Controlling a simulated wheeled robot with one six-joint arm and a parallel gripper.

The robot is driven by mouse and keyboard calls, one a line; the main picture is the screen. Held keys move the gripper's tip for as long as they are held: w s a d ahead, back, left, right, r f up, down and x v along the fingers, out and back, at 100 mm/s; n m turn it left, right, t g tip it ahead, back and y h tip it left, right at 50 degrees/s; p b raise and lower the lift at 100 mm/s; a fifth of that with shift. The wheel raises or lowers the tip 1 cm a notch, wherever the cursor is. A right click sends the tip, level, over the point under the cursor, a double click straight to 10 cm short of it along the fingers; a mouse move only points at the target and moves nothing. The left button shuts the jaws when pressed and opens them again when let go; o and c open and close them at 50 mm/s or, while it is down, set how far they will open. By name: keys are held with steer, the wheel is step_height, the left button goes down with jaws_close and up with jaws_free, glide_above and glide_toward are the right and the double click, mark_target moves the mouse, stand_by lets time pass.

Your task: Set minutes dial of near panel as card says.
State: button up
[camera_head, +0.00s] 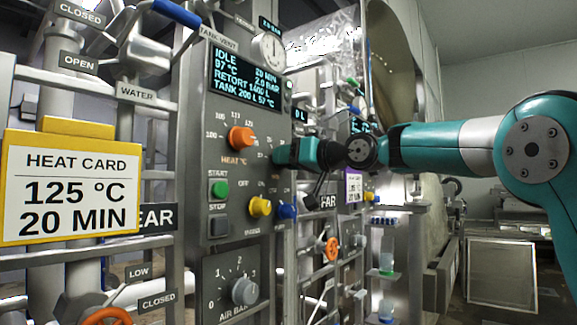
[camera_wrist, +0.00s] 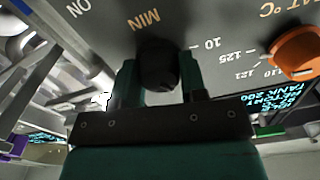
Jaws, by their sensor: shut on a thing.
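The yellow-framed heat card (camera_head: 70,190) at the left reads 125 °C and 20 MIN. The near panel (camera_head: 190,130) is grey, and its display (camera_head: 245,78) reads IDLE, 97 °C, 20 MIN and 2.0 BAR. My gripper (camera_wrist: 158,78) is at the panel's right side, shut on the dark minutes dial (camera_wrist: 158,65) next to the MIN lettering. A 10 mark shows beside the dial; its pointer and other marks are hidden. In the head view my gripper (camera_head: 280,155) covers the dial.
The orange heat knob (camera_head: 241,138) is left of my gripper; it also shows in the wrist view (camera_wrist: 298,52). Green start button (camera_head: 220,189), yellow knob (camera_head: 259,207), blue knob (camera_head: 287,211) and air-bar knob (camera_head: 244,291) are below. The far panel (camera_head: 352,240) stands behind.

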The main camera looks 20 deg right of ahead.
steer(key=shift+f, duration=0.15)
stand_by(0.4)
steer(key=o, duration=0.9)
steer(key=b+v, duration=0.4)
steer(key=v, duration=1.3)
steer(key=shift+s+d, duration=0.15)
